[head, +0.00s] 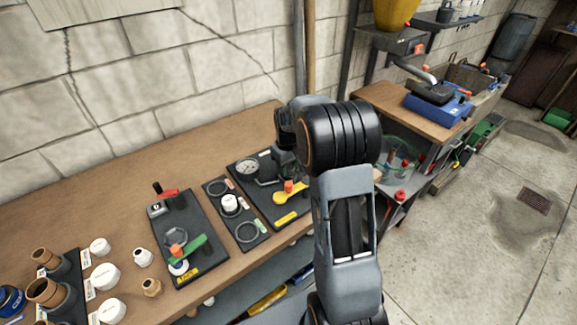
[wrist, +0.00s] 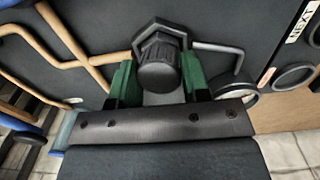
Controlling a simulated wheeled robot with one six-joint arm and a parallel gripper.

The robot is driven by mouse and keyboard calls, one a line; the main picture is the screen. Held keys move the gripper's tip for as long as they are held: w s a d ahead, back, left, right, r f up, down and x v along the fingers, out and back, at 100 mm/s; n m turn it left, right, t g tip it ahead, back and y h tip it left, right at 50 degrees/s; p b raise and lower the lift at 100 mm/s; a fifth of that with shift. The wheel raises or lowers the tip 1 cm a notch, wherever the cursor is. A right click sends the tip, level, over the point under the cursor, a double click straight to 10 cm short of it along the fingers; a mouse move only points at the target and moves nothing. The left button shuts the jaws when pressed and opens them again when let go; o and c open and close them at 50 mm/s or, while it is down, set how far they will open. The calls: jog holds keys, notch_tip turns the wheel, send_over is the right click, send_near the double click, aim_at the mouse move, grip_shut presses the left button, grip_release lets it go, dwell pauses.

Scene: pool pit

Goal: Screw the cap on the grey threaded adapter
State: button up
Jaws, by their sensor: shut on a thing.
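In the wrist view, my gripper (wrist: 159,76) has its green fingers on either side of a dark grey round cap (wrist: 158,77) and is shut on it. A grey hexagonal piece (wrist: 158,28) shows directly behind the cap, with a grey pipe running off to its right. It looks like the threaded adapter, but its threads are hidden. I cannot tell how far the cap sits on it. In the head view my arm covers the gripper, the cap and the adapter, near the right end of the black gauge board (head: 293,219).
A pressure gauge (head: 247,167) and a yellow handle (head: 291,196) are on that board. A ring tray (head: 236,213) and a valve board (head: 206,268) lie to its left on the wooden bench (head: 110,205). White caps (head: 105,276) stand farther left.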

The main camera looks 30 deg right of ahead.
jog(key=o, duration=1)
jog(key=shift+o, duration=0.3)
jog(key=o, duration=0.3)
jog(key=shift+r, duration=0.1)
jog(key=shift+r+p, duration=2.3)
jog(key=shift+r, duration=0.65)
